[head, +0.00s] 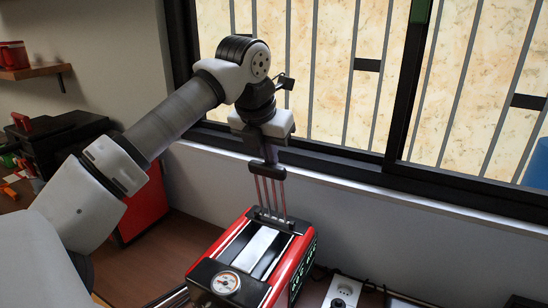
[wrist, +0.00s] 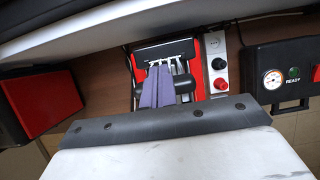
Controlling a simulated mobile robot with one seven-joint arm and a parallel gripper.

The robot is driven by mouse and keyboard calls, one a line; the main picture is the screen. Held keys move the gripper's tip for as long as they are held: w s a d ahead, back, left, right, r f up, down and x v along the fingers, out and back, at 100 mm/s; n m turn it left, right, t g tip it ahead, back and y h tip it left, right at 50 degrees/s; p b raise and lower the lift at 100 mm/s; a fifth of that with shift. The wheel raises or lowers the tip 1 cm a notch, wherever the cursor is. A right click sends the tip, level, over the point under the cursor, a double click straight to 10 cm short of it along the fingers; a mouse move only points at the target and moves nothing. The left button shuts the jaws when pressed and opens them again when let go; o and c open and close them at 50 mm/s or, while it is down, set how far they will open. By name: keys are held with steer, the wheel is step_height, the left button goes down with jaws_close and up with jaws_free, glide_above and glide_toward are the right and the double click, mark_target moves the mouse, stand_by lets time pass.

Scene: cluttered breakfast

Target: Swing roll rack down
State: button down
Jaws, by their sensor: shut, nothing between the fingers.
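The red and black toaster (head: 250,258) sits below my arm with a round gauge on its near end. The roll rack (head: 270,193) is a row of thin metal rods with a dark bar at the top, standing upright at the toaster's far end. My gripper (head: 270,155) points down with its purple fingers together and empty, at the rack's top bar. In the wrist view the purple fingers (wrist: 160,85) overlap the rack's rods (wrist: 178,66); I cannot tell whether they touch. The toaster (wrist: 202,88) is partly hidden behind the fingers and rack there.
The wall and window (head: 320,80) rise close behind the rack. A white panel with knobs (head: 342,292) is right of the toaster. A black device with a gauge (wrist: 285,72) shows at right in the wrist view. A red and black machine (head: 145,205) stands left.

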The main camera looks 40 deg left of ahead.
mark_target(264, 170)
steer(key=shift+s, duration=0.1)
stand_by(0.3)
steer(key=shift+s+d+f+b, duration=0.2)
steer(key=shift+s+b, duration=0.25)
steer(key=shift+s, duration=0.3)
steer(key=shift+s+d+f+b, duration=0.1)
steer(key=shift+s+d+b, duration=0.1)
steer(key=shift+s+b, duration=0.4)
steer(key=shift+s, duration=0.25)
steer(key=shift+s+d+f+b, duration=0.1)
steer(key=shift+s+f+b, duration=0.15)
steer(key=shift+s, duration=0.2)
steer(key=shift+s+d+f+b, duration=0.15)
steer(key=shift+s+b, duration=0.2)
steer(key=shift+s, duration=0.15)
steer(key=shift+s+d+f+b, duration=0.1)
steer(key=shift+s+f+b, duration=0.15)
steer(key=shift+s, duration=0.3)
